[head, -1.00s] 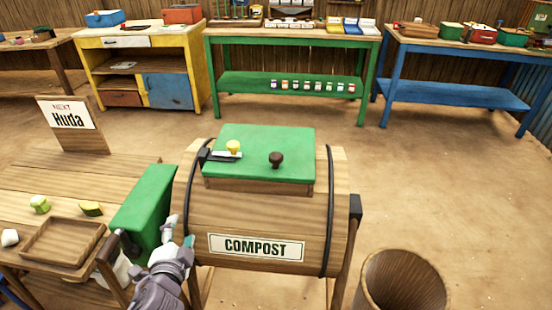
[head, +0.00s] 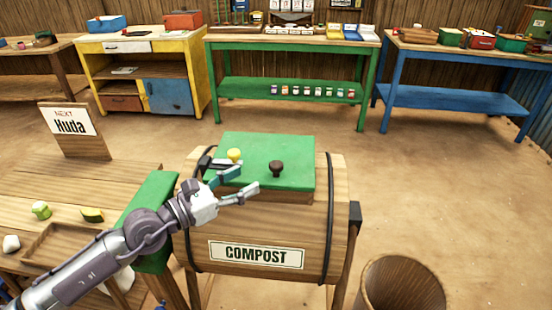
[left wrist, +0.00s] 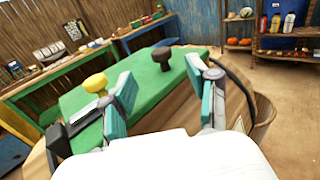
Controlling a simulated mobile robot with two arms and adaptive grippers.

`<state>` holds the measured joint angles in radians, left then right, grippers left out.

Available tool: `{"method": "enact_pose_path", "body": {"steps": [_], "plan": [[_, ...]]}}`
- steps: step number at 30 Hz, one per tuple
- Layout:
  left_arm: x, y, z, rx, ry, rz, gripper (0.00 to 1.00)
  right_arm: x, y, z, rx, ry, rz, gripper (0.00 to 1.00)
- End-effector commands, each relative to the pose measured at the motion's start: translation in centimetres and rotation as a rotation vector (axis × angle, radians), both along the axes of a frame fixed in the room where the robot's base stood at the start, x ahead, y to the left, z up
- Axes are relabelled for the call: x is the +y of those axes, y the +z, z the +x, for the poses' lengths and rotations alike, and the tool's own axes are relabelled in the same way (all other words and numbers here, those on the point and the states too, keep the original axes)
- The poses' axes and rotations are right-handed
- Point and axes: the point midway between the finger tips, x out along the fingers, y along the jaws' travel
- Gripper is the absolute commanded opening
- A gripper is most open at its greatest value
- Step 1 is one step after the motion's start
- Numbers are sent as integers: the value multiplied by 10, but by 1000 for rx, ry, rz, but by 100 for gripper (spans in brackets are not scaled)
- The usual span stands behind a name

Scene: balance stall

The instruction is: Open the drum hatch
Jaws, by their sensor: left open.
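The wooden compost drum (head: 225,225) lies on its side on a stand, with a COMPOST label on its front. Its green hatch (head: 300,155) lies flat on top and looks shut. A dark knob (head: 276,168) stands on the hatch, right of its middle. A yellow knob (head: 234,155) sits by a latch at the hatch's left side. My left gripper (head: 248,182) is open and empty over the hatch's front left part. In the left wrist view the green hatch (left wrist: 150,100) spans beyond the fingers, with the dark knob (left wrist: 162,57) and yellow knob (left wrist: 95,83) farther off. My right gripper is not seen.
A wooden table (head: 100,185) with a tray, some scraps and a Huda sign (head: 72,125) stands at left. A green panel (head: 152,205) stands between table and drum. A round wooden bin (head: 400,285) is at lower right. The floor behind the drum is clear.

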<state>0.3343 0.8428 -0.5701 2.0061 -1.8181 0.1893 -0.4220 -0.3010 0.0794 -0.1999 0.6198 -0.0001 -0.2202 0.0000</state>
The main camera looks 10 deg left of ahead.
Motion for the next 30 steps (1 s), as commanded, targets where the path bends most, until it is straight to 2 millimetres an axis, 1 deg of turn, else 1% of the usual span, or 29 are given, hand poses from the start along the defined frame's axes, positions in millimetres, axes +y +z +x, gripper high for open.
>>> {"method": "enact_pose_path", "body": {"steps": [1, 6, 9, 13, 18, 27, 29, 30], "plan": [[-9, 6, 9, -1, -1, -6, 60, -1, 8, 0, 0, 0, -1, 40], [-36, 4, 34, 0, -2, -6, 60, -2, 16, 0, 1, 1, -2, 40], [-48, 3, 48, 0, -1, -4, 60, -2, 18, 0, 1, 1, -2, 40], [-61, 2, 60, 0, -1, -3, 60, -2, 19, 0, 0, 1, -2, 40], [-69, 1, 69, 1, 0, -4, 60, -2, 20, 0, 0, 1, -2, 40], [-70, 0, 69, 1, -1, -3, 60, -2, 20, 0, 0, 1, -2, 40], [-70, 0, 69, 1, -1, -3, 50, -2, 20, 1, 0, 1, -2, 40], [-70, 0, 69, 1, 0, -3, 43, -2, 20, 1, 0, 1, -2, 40]]}}
